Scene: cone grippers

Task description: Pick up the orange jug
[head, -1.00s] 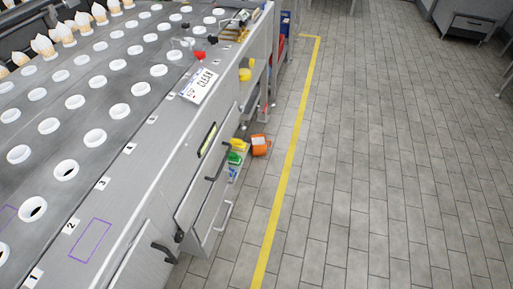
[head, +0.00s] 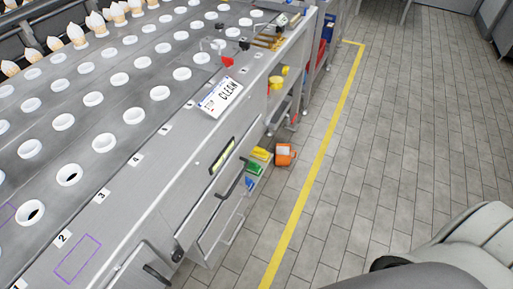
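The orange jug (head: 284,155) stands on the tiled floor beside the long grey machine, just left of the yellow floor line. It shows a pale label or patch near its top. A grey arm part of mine shows at the lower right of the head view, well apart from the jug. Neither of my grippers shows in the head view.
The grey machine (head: 190,140) with rows of white-rimmed holes fills the left. Yellow, green and blue items (head: 255,168) sit low beside the jug. A drawer with handles (head: 222,222) lies nearer. The floor (head: 420,120) right of the yellow line (head: 318,185) is open.

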